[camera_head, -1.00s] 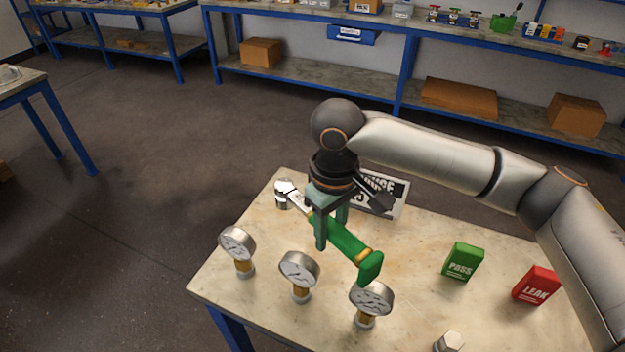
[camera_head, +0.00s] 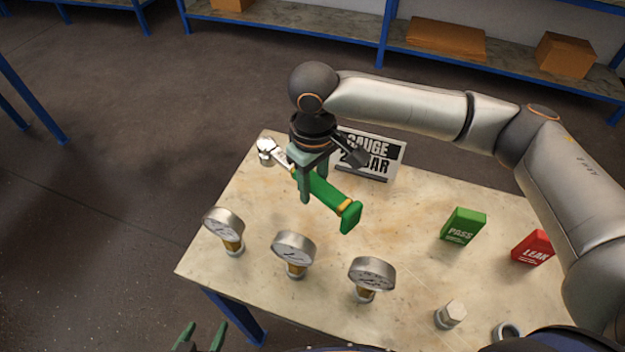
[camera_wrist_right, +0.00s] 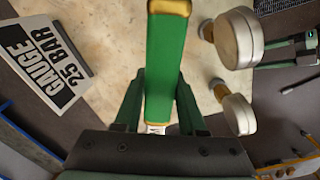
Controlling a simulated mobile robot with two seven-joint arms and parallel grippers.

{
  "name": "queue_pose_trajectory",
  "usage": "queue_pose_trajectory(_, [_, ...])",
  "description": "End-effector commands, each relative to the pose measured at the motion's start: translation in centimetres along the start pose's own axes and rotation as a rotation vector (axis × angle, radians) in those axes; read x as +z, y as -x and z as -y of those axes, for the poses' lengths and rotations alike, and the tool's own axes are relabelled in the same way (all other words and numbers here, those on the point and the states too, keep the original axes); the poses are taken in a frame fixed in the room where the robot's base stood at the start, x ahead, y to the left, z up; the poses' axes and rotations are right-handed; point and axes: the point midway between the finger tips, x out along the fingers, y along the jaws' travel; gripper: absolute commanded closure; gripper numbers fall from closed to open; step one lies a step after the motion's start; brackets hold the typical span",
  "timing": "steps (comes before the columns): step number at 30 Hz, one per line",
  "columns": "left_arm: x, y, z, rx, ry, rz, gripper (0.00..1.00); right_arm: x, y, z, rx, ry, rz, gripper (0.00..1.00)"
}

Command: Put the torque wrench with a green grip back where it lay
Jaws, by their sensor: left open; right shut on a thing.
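The torque wrench has a green grip (camera_head: 325,197), yellow bands and a silver head (camera_head: 268,149). My right gripper (camera_head: 313,187) is shut on it at the head end of the grip, over the back left of the table. The wrench appears held above the tabletop; the exact gap is unclear. In the right wrist view the green grip (camera_wrist_right: 166,70) runs up between the two fingers (camera_wrist_right: 160,105). My left gripper (camera_head: 201,338) is open and empty at the bottom edge of the head view, in front of the table. Its fingertips alone show there.
The table (camera_head: 400,230) carries three gauges (camera_head: 223,228) (camera_head: 294,250) (camera_head: 371,275) along its front left. A "GAUGE 25 BAR" sign (camera_head: 372,155) stands behind the wrench. A green PASS block (camera_head: 463,226), a red LEAK block (camera_head: 532,246) and a hex fitting (camera_head: 450,314) stand to the right.

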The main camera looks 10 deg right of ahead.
Motion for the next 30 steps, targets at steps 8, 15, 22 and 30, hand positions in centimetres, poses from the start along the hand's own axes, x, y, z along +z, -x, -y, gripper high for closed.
queue_pose_trajectory(8, [-0.1, 0.0, 0.0, 0.000, 0.000, -0.001, 0.25, 0.1, -2.3, 0.0, -0.001, 0.003, -0.001, 1.00])
queue_pose_trajectory(15, [0.2, -0.3, 0.0, 0.000, 0.000, -0.001, 0.25, 0.0, -5.0, 0.0, 0.000, 0.002, -0.002, 1.00])
queue_pose_trajectory(22, [0.5, -0.5, 0.0, 0.000, 0.000, -0.001, 0.25, 0.1, -7.6, 0.1, -0.001, 0.003, -0.001, 1.00])
queue_pose_trajectory(30, [0.6, -0.6, 0.1, 0.000, 0.000, -0.002, 0.25, 0.0, -9.9, 0.0, 0.000, 0.002, -0.004, 1.00])
